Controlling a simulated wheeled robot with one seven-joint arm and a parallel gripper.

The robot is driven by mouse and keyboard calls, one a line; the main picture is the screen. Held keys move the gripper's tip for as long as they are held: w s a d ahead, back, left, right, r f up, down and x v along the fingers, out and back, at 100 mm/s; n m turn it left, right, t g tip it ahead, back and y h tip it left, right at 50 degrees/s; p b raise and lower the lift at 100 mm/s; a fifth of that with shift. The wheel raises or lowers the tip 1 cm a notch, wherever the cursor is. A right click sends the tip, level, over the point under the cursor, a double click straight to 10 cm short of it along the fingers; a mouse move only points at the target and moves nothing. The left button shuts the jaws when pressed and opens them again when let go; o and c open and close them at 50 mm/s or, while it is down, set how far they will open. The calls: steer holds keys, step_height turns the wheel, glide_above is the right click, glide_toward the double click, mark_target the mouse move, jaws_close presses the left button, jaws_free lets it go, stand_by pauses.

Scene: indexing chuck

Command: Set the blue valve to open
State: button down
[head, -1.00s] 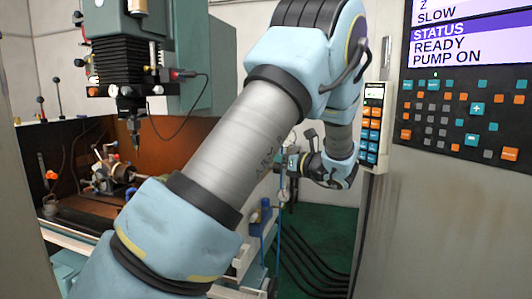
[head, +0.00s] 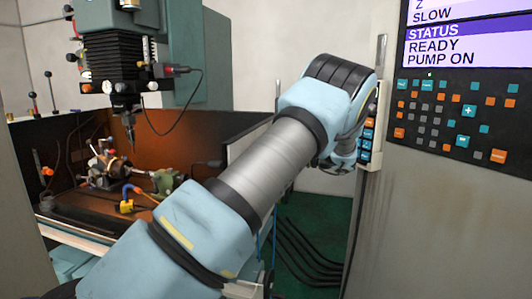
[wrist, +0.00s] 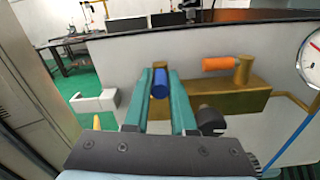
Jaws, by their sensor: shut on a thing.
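The blue valve's handle (wrist: 160,84) shows in the wrist view as a short blue cylinder between the two teal fingers of my gripper (wrist: 160,76). My gripper is shut on it. The handle points roughly toward the wrist camera. Its brass stem is mostly hidden behind it. In the head view my arm hides the gripper and the blue valve.
A brass block (wrist: 225,104) carries another valve with an orange handle (wrist: 220,64) lying sideways, right of my gripper. A round gauge (wrist: 312,58) sits at the right edge. A white bracket (wrist: 95,102) is at left. The control panel (head: 460,120) stands right of my arm.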

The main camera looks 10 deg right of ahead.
steer(key=c, duration=0.8)
jaws_free()
steer(key=shift+o, duration=0.2)
steer(key=shift+d, duration=0.1)
steer(key=shift+s+d+b, duration=0.15)
steer(key=shift+d+b, duration=0.15)
steer(key=b+v, duration=0.3)
steer(key=v, duration=0.7)
